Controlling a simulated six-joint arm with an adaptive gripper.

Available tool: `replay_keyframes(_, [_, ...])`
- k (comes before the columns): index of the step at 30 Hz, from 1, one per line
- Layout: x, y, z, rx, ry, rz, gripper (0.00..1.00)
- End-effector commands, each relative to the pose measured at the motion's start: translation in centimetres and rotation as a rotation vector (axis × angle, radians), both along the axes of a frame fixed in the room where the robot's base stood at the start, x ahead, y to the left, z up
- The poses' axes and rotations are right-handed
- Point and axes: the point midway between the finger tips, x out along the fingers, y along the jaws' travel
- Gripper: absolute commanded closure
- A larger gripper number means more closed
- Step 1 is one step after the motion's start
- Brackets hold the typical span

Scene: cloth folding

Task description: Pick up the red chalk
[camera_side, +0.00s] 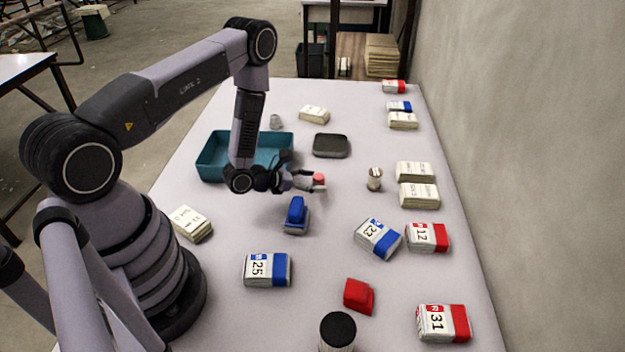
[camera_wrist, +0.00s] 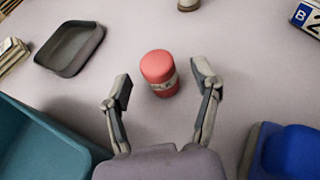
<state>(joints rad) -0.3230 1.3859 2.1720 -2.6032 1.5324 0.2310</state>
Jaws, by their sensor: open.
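The red chalk (camera_wrist: 159,72) is a short red cylinder with a pale printed band. In the wrist view it lies just ahead of and between my fingertips. In the side view only its red top part (camera_side: 319,178) shows clearly, with the fingers partly in front of it. My gripper (camera_wrist: 162,86) is open and empty, with one finger on each side and a gap between each finger and the chalk. In the side view my gripper (camera_side: 307,181) is low over the middle of the table, right of the teal bin.
The teal bin (camera_side: 212,165) is left of my gripper and a dark tray (camera_side: 331,146) is behind it. A blue object (camera_side: 296,216) stands in front. A small cream-coloured cylinder (camera_side: 374,179) is to the right. Several labelled packs and a red object (camera_side: 358,296) lie around.

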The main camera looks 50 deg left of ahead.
Motion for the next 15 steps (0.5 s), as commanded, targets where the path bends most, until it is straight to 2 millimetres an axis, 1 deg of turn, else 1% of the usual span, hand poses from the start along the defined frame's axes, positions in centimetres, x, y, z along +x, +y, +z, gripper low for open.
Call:
replay_keyframes(1, [0.58, -0.21, -0.21, 0.001, -0.001, -0.002, 0.38])
replay_keyframes(3, [1.09, -0.34, -0.39, -0.001, -0.001, -0.001, 0.38])
replay_keyframes(11, [1.29, -0.35, -0.49, -0.001, 0.001, 0.002, 0.38])
replay_keyframes(15, [1.28, -0.35, -0.47, -0.001, 0.001, 0.002, 0.56])
